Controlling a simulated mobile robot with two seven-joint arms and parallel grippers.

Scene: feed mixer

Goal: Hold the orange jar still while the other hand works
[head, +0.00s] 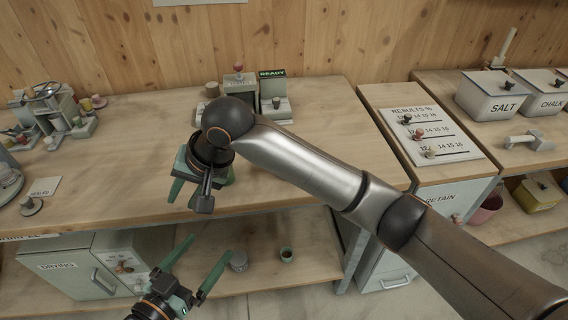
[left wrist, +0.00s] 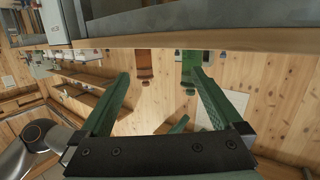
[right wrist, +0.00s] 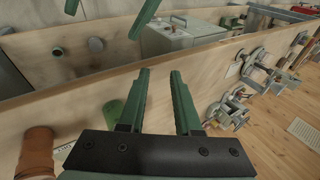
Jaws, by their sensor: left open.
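The orange jar (right wrist: 37,152) stands at the lower left of the right wrist view, partly cut off by the frame. In the left wrist view an orange shape (left wrist: 145,57), seemingly the same jar, shows upside down beyond the fingers. I cannot make it out in the head view, where my right arm covers part of the bench. My left gripper (head: 210,250) is open and empty, low in front of the bench edge, apart from the jar. My right gripper (right wrist: 160,74) is above the bench with a narrow empty gap between its fingers, beside the jar.
A green jar (right wrist: 112,114) stands near the orange one. A device with a READY display (head: 272,85) is at the back of the bench (head: 110,180). A results board (head: 430,134) lies to the right. A shelf with small cups (head: 287,255) is below the bench.

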